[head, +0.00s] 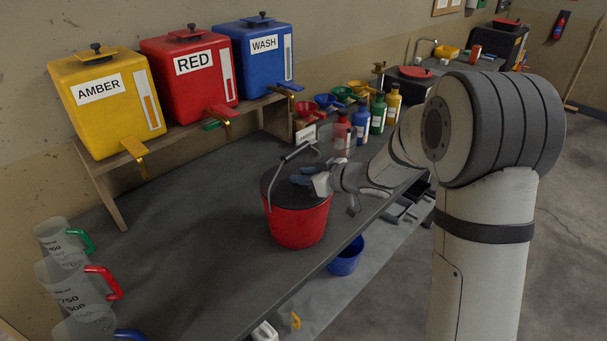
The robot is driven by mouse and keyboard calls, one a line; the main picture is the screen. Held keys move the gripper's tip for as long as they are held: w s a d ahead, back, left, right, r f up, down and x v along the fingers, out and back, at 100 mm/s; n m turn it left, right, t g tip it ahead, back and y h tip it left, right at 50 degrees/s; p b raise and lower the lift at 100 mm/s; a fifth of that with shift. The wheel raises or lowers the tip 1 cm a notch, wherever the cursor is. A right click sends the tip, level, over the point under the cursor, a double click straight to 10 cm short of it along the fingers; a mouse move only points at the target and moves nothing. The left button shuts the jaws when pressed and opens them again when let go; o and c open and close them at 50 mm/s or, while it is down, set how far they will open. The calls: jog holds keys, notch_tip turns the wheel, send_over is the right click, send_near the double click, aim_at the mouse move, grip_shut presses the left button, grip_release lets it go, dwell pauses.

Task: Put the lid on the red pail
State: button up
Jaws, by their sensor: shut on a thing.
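The red pail (298,224) stands upright on the dark bench near its front edge. Its wire handle (278,178) is raised, with a grip at the top. A dark round lid (276,188) lies across the pail's mouth and looks about level with the rim. I cannot tell whether it is fully seated. My gripper (302,178), with bluish fingertips, reaches in from the right above the lid. It is shut on the lid near its middle; the fingers hide the gripped part.
Yellow (107,108), red (190,82) and blue (255,60) tanks stand on a wooden shelf behind. Several bottles (378,114) and funnels stand at the back right. Measuring jugs (72,285) are at the front left. A blue pail (346,258) sits below the bench. The bench left of the pail is clear.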

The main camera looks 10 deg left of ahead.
dwell(0.8)
jog(key=o, duration=1.1)
jog(key=v, duration=0.7)
jog(key=shift+d+r, duration=0.1)
jog(key=shift+d, duration=0.25)
jog(key=s+d+r+m+t+h, duration=0.25)
jog(key=d+m+h, duration=0.2)
jog(key=d, duration=0.35)
jog(key=s+d+r+m+t+h, duration=0.1)
jog(key=d+r+m+t+h, duration=0.2)
jog(key=d+h, duration=0.35)
jog(key=s+f+m+g, duration=0.1)
jog(key=s+g, duration=0.2)
jog(key=s, duration=0.5)
jog(key=s+d+f+m+g, duration=0.1)
jog(key=s+m+g, duration=0.1)
jog(key=s, duration=0.6)
jog(key=s+f+m+g, duration=0.1)
jog(key=s+g, duration=0.3)
jog(key=s, duration=0.4)
jog(key=shift+d+f, duration=0.2)
jog(key=shift+d, duration=0.1)
